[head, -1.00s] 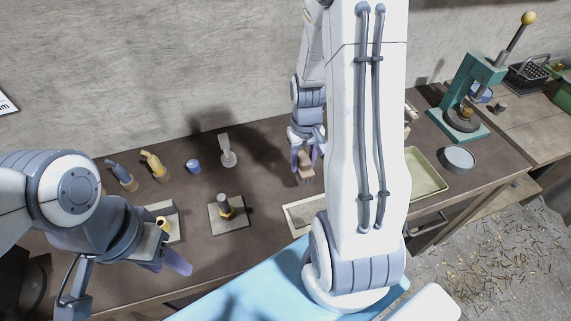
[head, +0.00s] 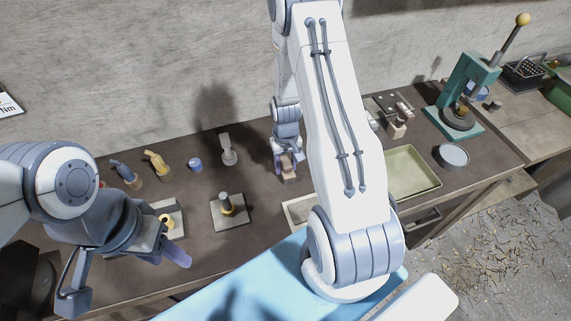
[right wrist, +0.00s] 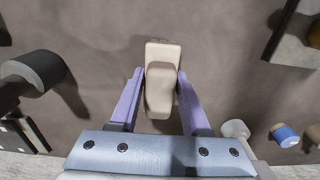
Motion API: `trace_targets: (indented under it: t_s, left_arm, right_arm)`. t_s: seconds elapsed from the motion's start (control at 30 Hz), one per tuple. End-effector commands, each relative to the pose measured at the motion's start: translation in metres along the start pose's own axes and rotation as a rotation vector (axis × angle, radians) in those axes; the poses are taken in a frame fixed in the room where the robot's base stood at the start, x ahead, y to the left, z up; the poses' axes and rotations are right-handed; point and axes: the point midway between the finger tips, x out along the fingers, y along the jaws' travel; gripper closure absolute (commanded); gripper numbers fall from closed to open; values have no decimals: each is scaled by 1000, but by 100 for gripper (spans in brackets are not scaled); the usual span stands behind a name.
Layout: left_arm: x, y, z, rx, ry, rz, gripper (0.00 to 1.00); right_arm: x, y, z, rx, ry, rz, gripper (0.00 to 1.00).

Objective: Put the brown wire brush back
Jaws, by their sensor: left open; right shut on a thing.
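My right gripper (head: 287,174) is shut on a tan-brown block-shaped thing, which I take to be the brown wire brush (head: 289,166). It is over the middle of the bench, towards the back. In the right wrist view the brush (right wrist: 160,85) sits between the two purple fingers of the gripper (right wrist: 160,100). Its bristles do not show, and I cannot tell whether it touches the bench. My left gripper (head: 170,254) is open and empty, over the front left of the bench, near a pale plate with a yellow ring.
A pale upright tool (head: 227,150) and a blue cap (head: 195,164) stand left of the brush. A plate with a dark post (head: 228,207) lies in front. A shallow green tray (head: 411,173), a grey round tin (head: 453,156) and a green press (head: 466,90) stand right.

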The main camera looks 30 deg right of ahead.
Motion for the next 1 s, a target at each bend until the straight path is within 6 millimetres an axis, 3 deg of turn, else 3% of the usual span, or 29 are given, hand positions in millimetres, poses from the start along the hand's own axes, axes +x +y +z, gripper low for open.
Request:
trace_targets:
  t_s: [0.17, 0.2, 0.27, 0.3, 0.73, 1.0]
  left_arm:
    - [3, 0, 0, 0, 0, 0, 50]
    - [4, 0, 0, -1, 0, 0, 50]
    - [2, 0, 0, -1, 0, 0, 50]
    - [2, 0, 0, -1, 0, 0, 50]
    - [3, 0, 0, 0, 0, 0, 50]
    - [16, -1, 1, -2, 0, 0, 50]
  right_arm:
    - [4, 0, 0, 0, 0, 0, 100]
    - [4, 0, 0, 0, 0, 0, 49]
    - [3, 0, 0, 0, 0, 0, 26]
    - [3, 0, 0, 0, 0, 0, 23]
    - [-6, 0, -1, 0, 4, 0, 23]
    - [-51, 0, -2, 0, 8, 1, 23]
